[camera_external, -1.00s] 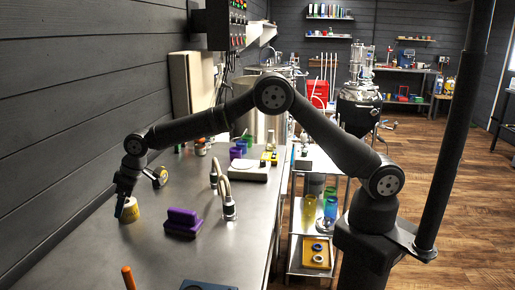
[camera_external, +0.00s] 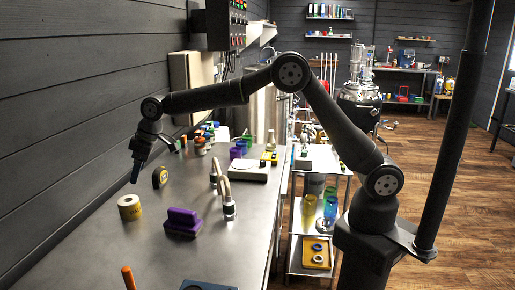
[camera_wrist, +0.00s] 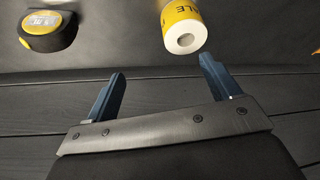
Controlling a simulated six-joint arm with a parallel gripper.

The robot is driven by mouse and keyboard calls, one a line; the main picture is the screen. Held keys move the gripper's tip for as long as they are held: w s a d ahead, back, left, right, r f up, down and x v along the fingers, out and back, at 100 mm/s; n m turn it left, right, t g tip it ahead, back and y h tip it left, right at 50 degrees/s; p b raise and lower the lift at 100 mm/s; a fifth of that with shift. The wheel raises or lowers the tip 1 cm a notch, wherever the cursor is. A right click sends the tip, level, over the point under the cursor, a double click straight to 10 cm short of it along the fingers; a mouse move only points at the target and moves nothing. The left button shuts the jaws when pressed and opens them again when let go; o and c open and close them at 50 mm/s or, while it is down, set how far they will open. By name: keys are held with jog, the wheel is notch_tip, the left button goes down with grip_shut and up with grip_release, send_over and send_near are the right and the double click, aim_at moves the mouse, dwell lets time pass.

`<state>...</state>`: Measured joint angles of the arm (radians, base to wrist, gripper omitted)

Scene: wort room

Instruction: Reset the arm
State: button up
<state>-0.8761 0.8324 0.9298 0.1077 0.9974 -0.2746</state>
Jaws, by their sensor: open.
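My gripper (camera_external: 137,172) hangs above the left part of the steel bench (camera_external: 190,262), its fingers pointing down. In the wrist view my gripper (camera_wrist: 158,88) has its two blue fingers spread apart with nothing between them. A yellow and white tape roll (camera_external: 130,207) stands on the bench below and slightly left of the fingers. The roll also shows in the wrist view (camera_wrist: 184,30), beyond the right finger and apart from it. A black and yellow tape measure (camera_external: 160,177) stands on the bench right of the gripper, and it shows at upper left in the wrist view (camera_wrist: 48,30).
A purple block-like object (camera_external: 183,221) lies right of the roll. A curved hose fitting (camera_external: 228,205) stands near the bench's right edge. An orange handle (camera_external: 128,277) rises at the front. The dark plank wall (camera_external: 70,120) is close on the left.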

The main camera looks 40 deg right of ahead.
jog(key=shift+n+g, duration=0.3)
jog(key=shift+n, duration=0.5)
jog(key=s+a+f, duration=0.2)
jog(key=s+a, duration=0.4)
jog(key=a, duration=0.1)
jog(key=s+a+f, duration=0.3)
jog(key=s+a, duration=0.3)
jog(key=a, duration=0.1)
jog(key=s+a+f, duration=0.2)
jog(key=s+a, duration=0.4)
jog(key=a, duration=0.2)
jog(key=shift+a+f, duration=0.1)
jog(key=shift+f, duration=0.05)
